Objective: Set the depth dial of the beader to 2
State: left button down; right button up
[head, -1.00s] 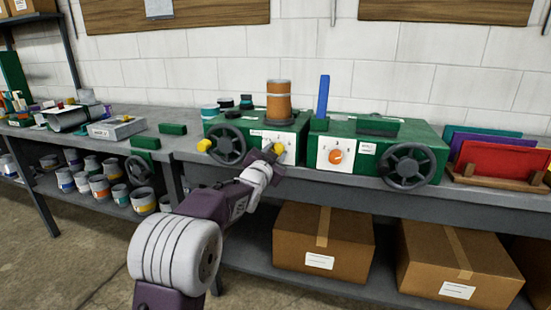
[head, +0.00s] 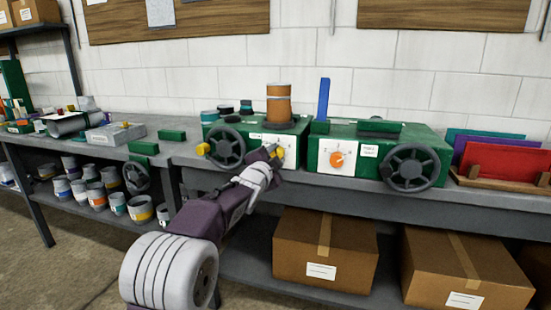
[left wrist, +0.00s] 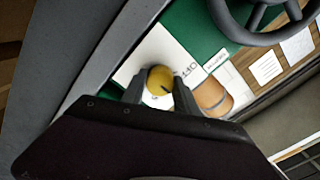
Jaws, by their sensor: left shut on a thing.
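The left green machine (head: 258,148) stands on the bench and has a white dial plate, mostly hidden behind my gripper in the head view. Its yellow dial (left wrist: 160,80) shows in the left wrist view, with a dark pointer mark and the white plate (left wrist: 133,72) around it. My left gripper (left wrist: 160,92) is shut on the yellow dial, one finger on each side. In the head view my left gripper (head: 274,153) reaches the machine's front. I cannot read which number the dial points to. The label naming the machine is too small to read. My right gripper is not in view.
A second green machine (head: 408,142) with an orange dial (head: 337,159) and a handwheel (head: 411,168) stands to the right. The left machine's handwheel (head: 226,147) is close beside my gripper. An orange-brown cylinder (head: 279,103) stands on top. Cardboard boxes (head: 325,249) sit below.

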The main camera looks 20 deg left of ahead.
pick_arm(q)
jog(key=shift+f, duration=0.1)
jog(key=c, duration=0.9)
grip_release()
jog(key=s, duration=0.9)
jog(key=shift+a, duration=0.15)
